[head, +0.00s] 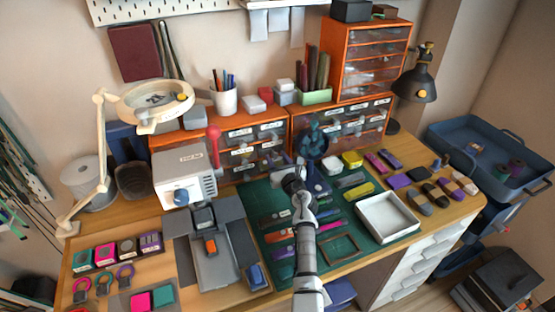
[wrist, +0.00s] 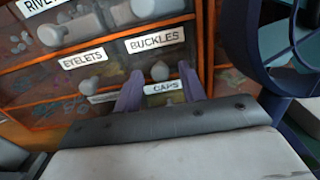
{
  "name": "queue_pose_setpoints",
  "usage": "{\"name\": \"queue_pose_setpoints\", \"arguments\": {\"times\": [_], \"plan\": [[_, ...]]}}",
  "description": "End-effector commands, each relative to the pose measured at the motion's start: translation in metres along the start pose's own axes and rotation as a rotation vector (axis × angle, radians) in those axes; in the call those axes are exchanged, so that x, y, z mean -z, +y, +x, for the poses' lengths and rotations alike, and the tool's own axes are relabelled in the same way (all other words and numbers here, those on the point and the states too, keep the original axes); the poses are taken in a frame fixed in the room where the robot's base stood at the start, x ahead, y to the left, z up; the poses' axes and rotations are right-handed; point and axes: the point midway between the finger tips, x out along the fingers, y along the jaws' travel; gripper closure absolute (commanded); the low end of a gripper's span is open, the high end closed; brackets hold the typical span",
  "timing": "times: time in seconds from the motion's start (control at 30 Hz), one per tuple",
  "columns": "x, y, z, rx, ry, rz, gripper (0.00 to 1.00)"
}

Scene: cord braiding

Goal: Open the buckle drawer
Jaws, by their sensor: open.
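In the wrist view the buckle drawer is in an orange cabinet and carries the label BUCKLES (wrist: 155,40). A grey rounded knob (wrist: 160,70) sits just below that label. My gripper (wrist: 160,78) is open, with one purple finger on each side of the knob. I cannot tell whether either finger touches it. The drawer looks shut. In the head view my gripper (head: 283,173) is close to the front of the left orange cabinet (head: 224,160), at its lower right. The labels there are too small to read for certain.
In the wrist view, drawers labelled EYELETS (wrist: 82,57) and CAPS (wrist: 163,87) adjoin. A dark blue round frame (wrist: 262,45) stands close on the right. In the head view, a white machine (head: 185,172) stands left and a white tray (head: 388,217) lies right on the green mat.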

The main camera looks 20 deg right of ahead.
Motion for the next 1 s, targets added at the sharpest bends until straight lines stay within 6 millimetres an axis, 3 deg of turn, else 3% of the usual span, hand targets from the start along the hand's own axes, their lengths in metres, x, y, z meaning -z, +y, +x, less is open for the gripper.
{"name": "queue_pose_setpoints", "arguments": {"times": [0.3,0.63,1.0], "plan": [[0.0000,0.0000,0.0028,0.000,0.000,0.001,0.59],[0.0000,0.0000,0.0026,0.000,0.000,0.001,1.00],[0.0010,-0.0027,0.0025,0.000,0.000,0.001,1.00]]}}
